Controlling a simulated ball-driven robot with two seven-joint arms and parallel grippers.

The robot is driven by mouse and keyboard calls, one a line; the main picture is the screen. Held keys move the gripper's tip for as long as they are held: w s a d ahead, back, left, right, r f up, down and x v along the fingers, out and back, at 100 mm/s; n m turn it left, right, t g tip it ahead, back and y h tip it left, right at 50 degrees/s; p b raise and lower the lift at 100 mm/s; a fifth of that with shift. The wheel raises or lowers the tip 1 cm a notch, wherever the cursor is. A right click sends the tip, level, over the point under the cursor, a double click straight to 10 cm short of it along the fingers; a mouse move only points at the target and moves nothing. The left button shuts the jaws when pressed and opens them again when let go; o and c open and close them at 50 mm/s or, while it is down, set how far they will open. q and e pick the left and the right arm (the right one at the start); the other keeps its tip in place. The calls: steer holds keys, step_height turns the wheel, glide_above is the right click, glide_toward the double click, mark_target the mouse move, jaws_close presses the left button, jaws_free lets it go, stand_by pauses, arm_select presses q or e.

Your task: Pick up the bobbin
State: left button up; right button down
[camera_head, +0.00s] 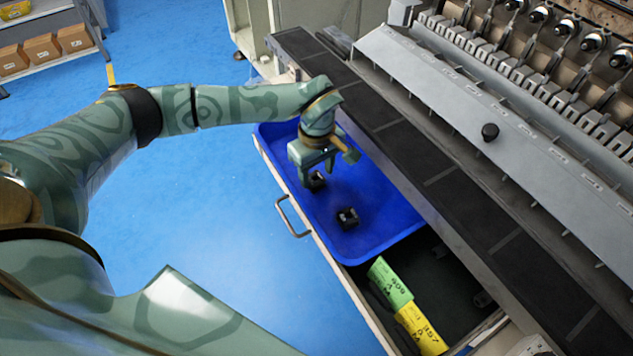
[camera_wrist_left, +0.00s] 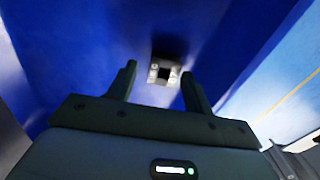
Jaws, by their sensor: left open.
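The nearer bobbin (camera_head: 347,218) is in the middle of the tray. In the left wrist view a bobbin (camera_wrist_left: 165,72) shows beyond and between the two fingers of my left gripper (camera_wrist_left: 160,85), over the blue tray floor. The fingers are apart and nothing is between their tips. My right gripper is not in view.
The tray sits in an open drawer with a handle (camera_head: 292,216). A green box (camera_head: 390,283) and a yellow box (camera_head: 421,330) lie in the drawer. Blue floor is free at left.

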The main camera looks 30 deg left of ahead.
arm_select(q)
steer(key=shift+f, duration=0.6)
steer(key=shift+r, duration=0.1)
steer(key=shift+c, duration=0.3)
steer(key=c, duration=0.8)
steer(key=shift+r, duration=0.1)
step_height(320, 180, up, 10)
steer(key=p, duration=0.3)
steer(key=shift+m, duration=0.3)
